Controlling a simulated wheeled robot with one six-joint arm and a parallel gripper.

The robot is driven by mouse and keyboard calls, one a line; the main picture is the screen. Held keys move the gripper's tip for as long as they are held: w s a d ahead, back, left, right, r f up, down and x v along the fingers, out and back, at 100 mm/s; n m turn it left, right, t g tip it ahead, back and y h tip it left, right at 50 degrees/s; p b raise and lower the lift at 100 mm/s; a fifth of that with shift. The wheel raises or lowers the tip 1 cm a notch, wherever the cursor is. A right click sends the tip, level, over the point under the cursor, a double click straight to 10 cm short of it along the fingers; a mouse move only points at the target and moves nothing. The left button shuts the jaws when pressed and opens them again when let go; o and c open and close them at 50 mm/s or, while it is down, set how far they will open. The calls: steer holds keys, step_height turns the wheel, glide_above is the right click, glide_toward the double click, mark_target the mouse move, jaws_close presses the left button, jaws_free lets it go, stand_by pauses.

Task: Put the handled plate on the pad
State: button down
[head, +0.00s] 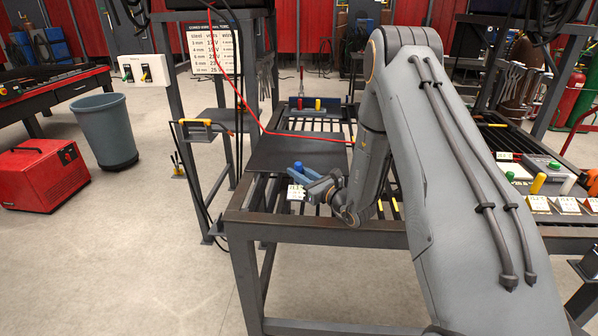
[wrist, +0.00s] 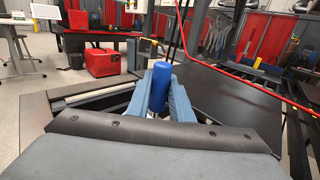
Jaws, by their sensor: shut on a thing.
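The handled plate shows in the head view as an upright blue handle (head: 297,167) above a small white label (head: 295,192); the rest of the plate is mostly hidden. My gripper (head: 308,184) is shut on the blue handle, which stands between its fingers in the wrist view (wrist: 159,86). The likely pad is a flat dark sheet (head: 290,152) on the slatted bench, just behind the handle in the head view. In the wrist view the dark sheet (wrist: 235,100) lies right of the handle. I cannot tell whether the plate touches the bench.
The slatted bench (head: 330,236) has a raised dark frame. A red cable (head: 245,105) hangs across the pad's far side. Dark posts stand left of the bench. At right are a grey box (head: 543,165), coloured handles and labels. Left floor holds a bin (head: 105,130) and red case (head: 42,175).

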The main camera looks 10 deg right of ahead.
steer(key=shift+f, duration=0.1)
steer(key=c, duration=1.8)
jaws_free()
steer(key=shift+o, duration=1.1)
